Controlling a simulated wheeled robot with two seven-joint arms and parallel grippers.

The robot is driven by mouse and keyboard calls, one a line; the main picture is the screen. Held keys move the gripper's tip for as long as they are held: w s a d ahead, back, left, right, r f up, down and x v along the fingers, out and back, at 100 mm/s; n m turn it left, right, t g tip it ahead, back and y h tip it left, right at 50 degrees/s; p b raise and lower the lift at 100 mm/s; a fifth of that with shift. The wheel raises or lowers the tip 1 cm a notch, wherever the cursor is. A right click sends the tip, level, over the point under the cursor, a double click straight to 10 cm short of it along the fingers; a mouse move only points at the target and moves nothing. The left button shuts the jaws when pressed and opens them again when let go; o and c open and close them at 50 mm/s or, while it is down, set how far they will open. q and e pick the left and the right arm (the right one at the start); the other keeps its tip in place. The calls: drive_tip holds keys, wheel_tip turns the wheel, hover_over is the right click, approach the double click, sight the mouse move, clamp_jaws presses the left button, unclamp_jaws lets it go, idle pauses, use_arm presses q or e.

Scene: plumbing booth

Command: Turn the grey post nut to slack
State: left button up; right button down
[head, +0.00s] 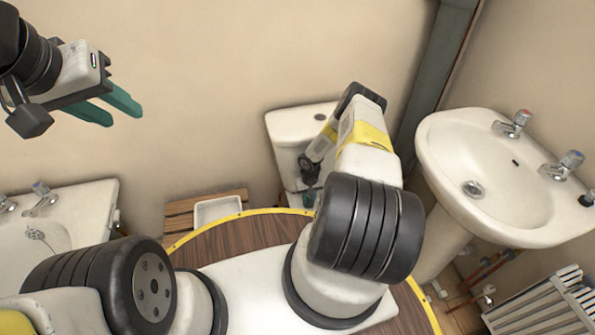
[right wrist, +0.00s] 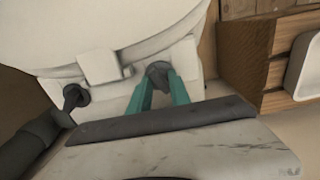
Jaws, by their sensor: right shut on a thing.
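The grey post nut (right wrist: 157,69) is a dark grey knob under the white toilet, in the upper middle of the right wrist view. My right gripper (right wrist: 160,83) has its teal fingers closed around it, with the tips partly hiding its sides. A second dark knob (right wrist: 74,97) shows to the left, apart from the fingers. In the head view my right arm reaches over to the toilet (head: 297,125) and hides the nut. My left gripper (head: 124,117) is open and empty, held high at the upper left against the wall.
A pedestal basin (head: 490,175) stands close to the right of my right arm. Another basin with taps (head: 75,215) is at the lower left. A wooden crate (right wrist: 265,65) stands beside the toilet, with a white tray (head: 217,209). A slatted rack (head: 545,305) is at the lower right.

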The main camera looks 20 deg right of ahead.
sight(309, 200)
idle(0.9)
drive_tip(key=c, duration=0.9)
unclamp_jaws()
drive_tip(key=shift+c, duration=0.2)
drive_tip(key=shift+r, duration=3.9)
